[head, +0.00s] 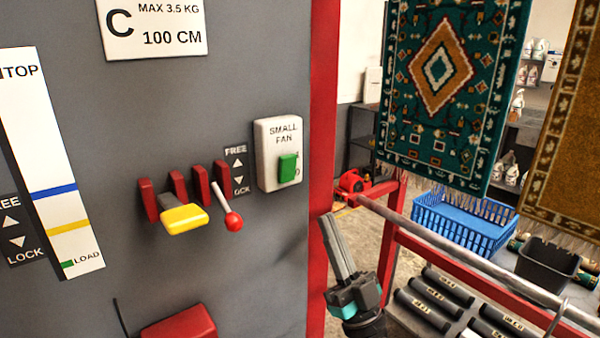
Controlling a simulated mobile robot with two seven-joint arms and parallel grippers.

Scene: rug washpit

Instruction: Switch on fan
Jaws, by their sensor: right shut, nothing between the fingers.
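A white switch box (264,160) labelled "SMALL FAN" is fixed on the grey panel. It carries a green rocker switch (287,168) with small marks beside it, partly hidden by the rocker. I cannot tell which way the rocker is set. My right gripper (327,216) is shut and empty, pointing up, below and to the right of the box, in front of the red post. It touches nothing that I can see. My left gripper is not in view.
Left of the box, a yellow-handled lever (184,220) and a red-knobbed lever (233,221) stick out among red brackets. A red post (322,120) edges the panel. A metal rail (470,258), hanging rugs (440,130) and a blue crate (463,228) are at right.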

